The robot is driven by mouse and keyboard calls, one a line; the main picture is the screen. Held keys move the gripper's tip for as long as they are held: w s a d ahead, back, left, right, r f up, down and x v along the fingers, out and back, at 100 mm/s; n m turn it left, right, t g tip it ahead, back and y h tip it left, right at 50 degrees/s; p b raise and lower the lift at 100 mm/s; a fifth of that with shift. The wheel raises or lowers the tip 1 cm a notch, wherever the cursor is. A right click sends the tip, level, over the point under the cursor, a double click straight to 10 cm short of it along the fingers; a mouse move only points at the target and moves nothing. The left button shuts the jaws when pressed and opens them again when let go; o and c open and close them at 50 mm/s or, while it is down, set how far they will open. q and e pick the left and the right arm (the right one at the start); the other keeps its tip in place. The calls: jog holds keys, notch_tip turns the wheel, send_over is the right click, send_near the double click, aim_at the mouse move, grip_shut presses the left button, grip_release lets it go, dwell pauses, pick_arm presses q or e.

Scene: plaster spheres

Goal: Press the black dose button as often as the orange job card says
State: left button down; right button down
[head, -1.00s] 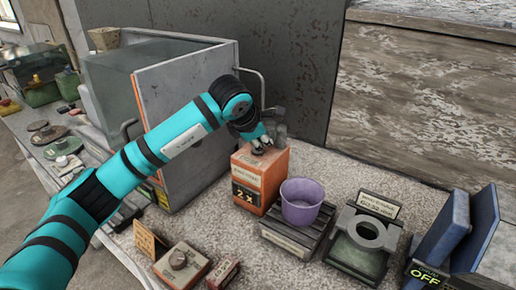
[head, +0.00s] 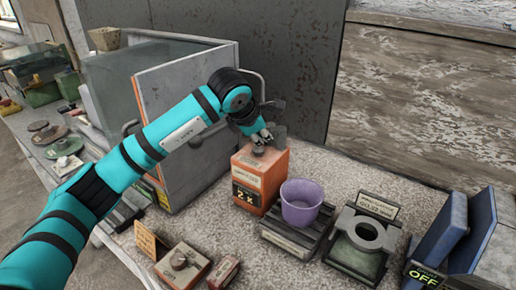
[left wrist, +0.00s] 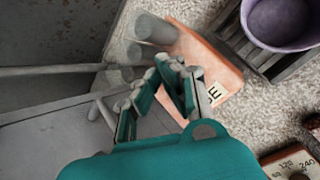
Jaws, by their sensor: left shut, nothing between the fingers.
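An orange dispenser box (head: 272,172) stands on the counter in the head view, with a black plate reading "2 X" (head: 245,194) on its front. A dark round button (head: 258,151) shows on its top. My left gripper (head: 266,137) is shut and empty just above the box top, apart from the button as far as I can tell. In the left wrist view the fingers (left wrist: 178,88) are over the orange box (left wrist: 224,75), and the button is hidden. A small tan-orange card (head: 149,242) stands at the lower left; its writing is too small to read. My right gripper is out of view.
A purple pot (head: 301,204) sits on a slatted rack (head: 288,236) right of the box. A large grey cabinet (head: 180,90) stands close at the left. A knobbed box (head: 182,268) is in front. A green ring-topped device (head: 362,245) and blue panels (head: 438,235) are at right.

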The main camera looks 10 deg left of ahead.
pick_arm(q)
jog(key=shift+r+p, duration=1.2)
jog(key=shift+r, duration=1.35)
jog(key=r+m+h+p, duration=0.1)
jog(key=m+p, duration=0.1)
jog(key=p, duration=0.2)
jog(key=r+m+h+p, duration=0.1)
jog(key=m+h+p, duration=0.1)
jog(key=p, duration=0.3)
jog(key=r+m+g+h+p, duration=0.1)
jog(key=m+p, duration=0.1)
jog(key=p, duration=0.2)
jog(key=shift+s+a+r+h, duration=0.15)
jog(key=shift+s+r+h, duration=0.2)
jog(key=shift+r+h, duration=0.05)
jog(key=shift+f, duration=0.1)
jog(key=b, duration=0.3)
send_over(261, 149)
jog(key=f, duration=0.7)
jog(key=shift+s+a+f, duration=0.15)
jog(key=shift+s+f, duration=0.15)
jog(key=shift+f, duration=0.05)
jog(key=shift+f+b, duration=0.5)
jog(key=shift+b, duration=0.05)
